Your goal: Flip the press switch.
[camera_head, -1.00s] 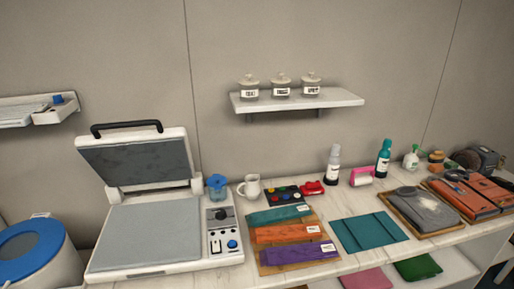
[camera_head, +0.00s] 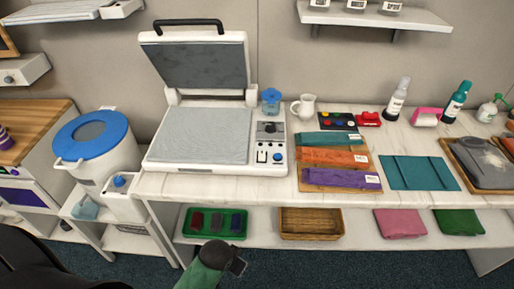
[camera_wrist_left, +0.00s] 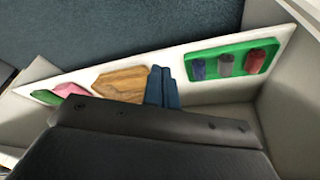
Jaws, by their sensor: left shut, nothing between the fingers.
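The heat press (camera_head: 205,135) stands on the white counter with its lid (camera_head: 200,63) raised. The switch's position is too small to tell. My left gripper (camera_head: 238,266) is at the bottom middle of the head view, below and in front of the counter, apart from the press. Its fingers (camera_wrist_left: 163,88) are shut and empty in the wrist view. My right gripper is not in view.
A lower shelf holds a green tray (camera_head: 197,235) and a wicker basket (camera_head: 311,221), near my left gripper. A blue jar (camera_head: 270,100) and white pitcher (camera_head: 303,106) stand behind the panel. Folded cloths (camera_head: 338,158) lie just right of it. The counter's front edge overhangs the shelf.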

